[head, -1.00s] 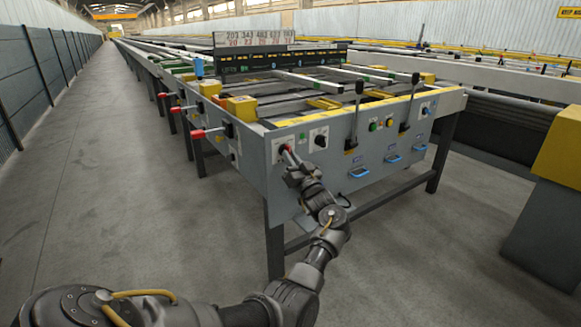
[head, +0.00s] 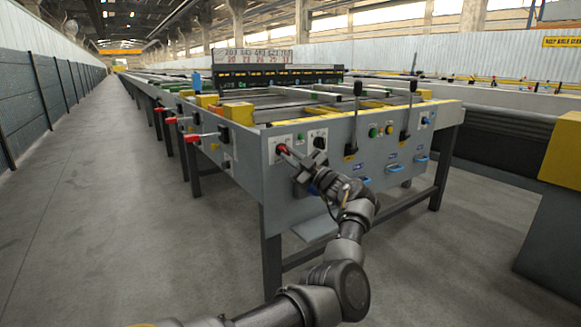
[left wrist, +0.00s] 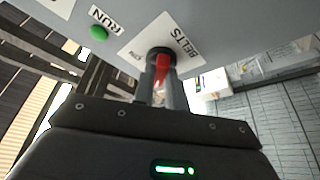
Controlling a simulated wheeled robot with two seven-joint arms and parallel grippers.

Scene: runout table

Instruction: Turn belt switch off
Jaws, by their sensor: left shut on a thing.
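The belt switch is a red-handled rotary switch (left wrist: 163,67) on a white plate marked BELTS (left wrist: 180,38) in the left wrist view. In the head view its red part (head: 282,149) shows at the left of the grey front panel. My left gripper (head: 290,156) reaches it from the front right, its fingers on either side of the red handle. In the left wrist view the two fingers (left wrist: 161,88) are shut on the handle. The fingers hide part of it, and I cannot tell its exact setting. My right gripper is not in view.
A black knob (head: 319,143) sits on a plate just right of the switch. Black levers (head: 355,115) and round buttons (head: 374,132) stand farther right. A green button marked RUN (left wrist: 99,33) is near the switch. Red-ended levers (head: 190,137) stick out at left. The aisle floor is clear.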

